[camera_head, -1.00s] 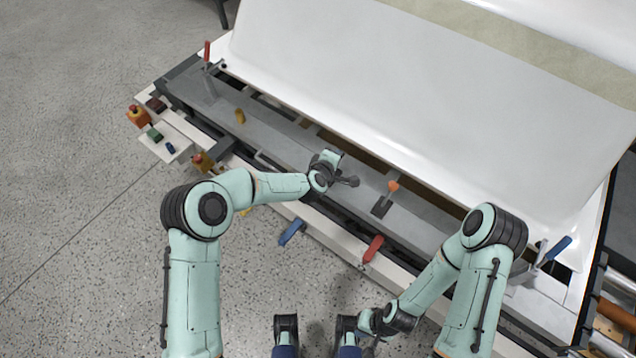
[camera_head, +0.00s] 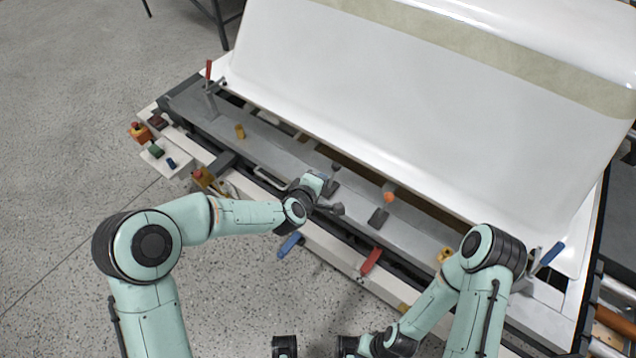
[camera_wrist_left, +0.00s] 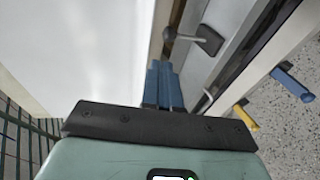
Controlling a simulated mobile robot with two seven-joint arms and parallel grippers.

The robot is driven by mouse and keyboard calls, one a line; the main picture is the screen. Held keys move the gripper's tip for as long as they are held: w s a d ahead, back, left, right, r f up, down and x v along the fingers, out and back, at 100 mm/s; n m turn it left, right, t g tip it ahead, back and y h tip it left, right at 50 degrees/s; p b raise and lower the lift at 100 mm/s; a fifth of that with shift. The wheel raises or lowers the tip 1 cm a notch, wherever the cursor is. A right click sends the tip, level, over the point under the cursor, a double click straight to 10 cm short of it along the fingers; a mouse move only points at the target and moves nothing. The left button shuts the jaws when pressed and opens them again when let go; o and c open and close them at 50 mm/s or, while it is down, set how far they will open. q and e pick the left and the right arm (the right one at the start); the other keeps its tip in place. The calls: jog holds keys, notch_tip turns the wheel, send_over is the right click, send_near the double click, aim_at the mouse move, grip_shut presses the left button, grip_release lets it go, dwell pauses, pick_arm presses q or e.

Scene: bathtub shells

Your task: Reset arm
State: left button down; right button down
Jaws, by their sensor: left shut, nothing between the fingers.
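My left arm reaches in from the left in the head view. The lever, with a round grey knob and dark base (camera_wrist_left: 208,40), is just beyond the fingertips there. My right arm (camera_head: 436,305) is folded at the lower right, its forearm pointing down and left. Its fingers are not clear at the bottom edge.
A large white bathtub shell (camera_head: 400,110) leans behind the grey rail (camera_head: 265,142). An orange-knobbed lever (camera_head: 389,198), a red handle (camera_head: 370,261) and a blue handle (camera_head: 290,246) are close to my left gripper. Open speckled floor (camera_head: 60,200) is at left.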

pick_arm(q)
jog(key=shift+v, duration=0.75)
